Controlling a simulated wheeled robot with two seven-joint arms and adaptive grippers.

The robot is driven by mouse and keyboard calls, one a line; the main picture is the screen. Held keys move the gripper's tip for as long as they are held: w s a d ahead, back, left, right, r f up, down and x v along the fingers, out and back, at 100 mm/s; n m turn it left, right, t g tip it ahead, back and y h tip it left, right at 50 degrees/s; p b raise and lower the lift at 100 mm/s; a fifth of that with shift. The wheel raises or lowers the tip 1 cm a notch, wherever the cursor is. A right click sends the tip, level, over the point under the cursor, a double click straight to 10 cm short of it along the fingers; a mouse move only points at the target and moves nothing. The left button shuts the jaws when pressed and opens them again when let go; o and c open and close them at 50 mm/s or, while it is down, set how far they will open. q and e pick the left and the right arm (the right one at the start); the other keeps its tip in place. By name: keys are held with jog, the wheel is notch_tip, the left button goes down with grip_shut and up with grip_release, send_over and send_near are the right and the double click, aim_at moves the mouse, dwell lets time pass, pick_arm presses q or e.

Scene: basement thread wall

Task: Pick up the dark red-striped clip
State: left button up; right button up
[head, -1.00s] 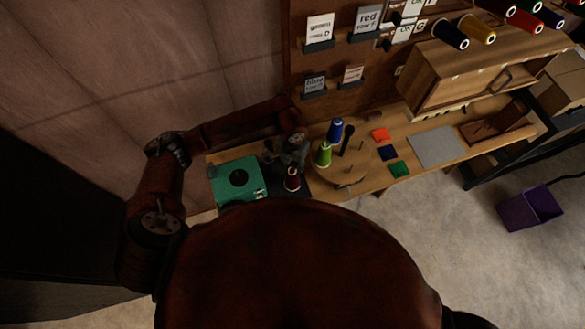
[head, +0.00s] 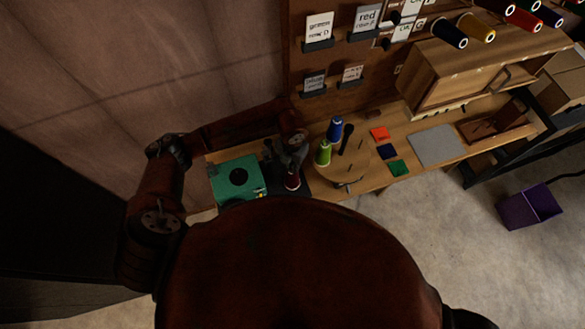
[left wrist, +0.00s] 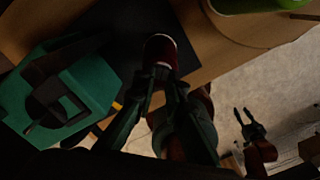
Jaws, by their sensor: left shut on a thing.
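A dark red, spool-like thing with a pale rim (head: 292,181) stands on the black mat at the near left of the bench. It also shows in the left wrist view (left wrist: 160,51), between my fingertips. My left gripper (head: 288,168) reaches it from above and behind; in the left wrist view its fingers (left wrist: 162,78) are shut on it. I cannot make out a separate striped clip; the fingers hide part of the thing. My right gripper (left wrist: 246,117) shows small in the left wrist view, away from the bench over the floor, its fingers apart and empty.
A green machine (head: 236,181) stands just left of the mat. Colored squares and a grey sheet (head: 437,146) lie further right.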

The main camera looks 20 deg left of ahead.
pick_arm(q)
jog(key=shift+w+r+b, duration=0.1)
jog(key=shift+r+b, duration=0.25)
jog(key=shift+r, duration=0.3)
jog(key=s+a+r+b, duration=0.1)
jog(key=s+a+r, duration=0.1)
jog(key=s+r, duration=0.4)
jog(key=s+a+r+b, duration=0.2)
jog(key=s+r, duration=0.3)
jog(key=s, duration=0.2)
jog(key=shift+a+r, duration=0.35)
jog(key=shift+a, duration=0.05)
jog(key=shift+s, duration=0.1)
